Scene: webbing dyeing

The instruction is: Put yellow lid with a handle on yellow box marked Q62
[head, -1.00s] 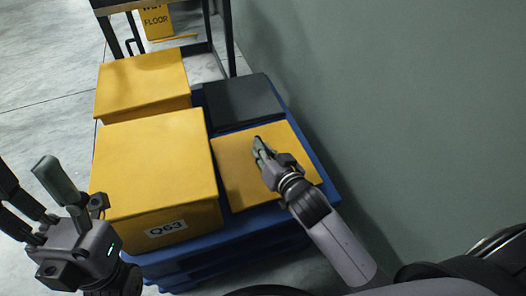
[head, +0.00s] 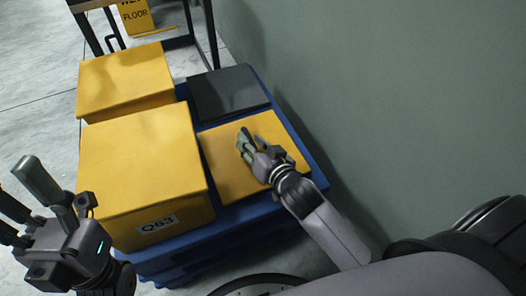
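A flat yellow lid (head: 228,178) lies at the right front of a blue pallet. No handle shows on it; my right gripper covers its middle. My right gripper (head: 257,147) is over the lid with its fingers apart; whether it touches the lid I cannot tell. My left gripper (head: 38,212) is open and empty at the lower left, clear of the boxes. A yellow box (head: 150,170) beside the lid bears the label Q63. No Q62 label is visible.
The blue pallet (head: 316,172) also carries another yellow box (head: 125,80) at the back left and a dark grey flat-topped item (head: 228,92) behind the lid. A green-grey wall (head: 400,110) runs close along the right. A yellow floor sign (head: 136,16) stands at the back.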

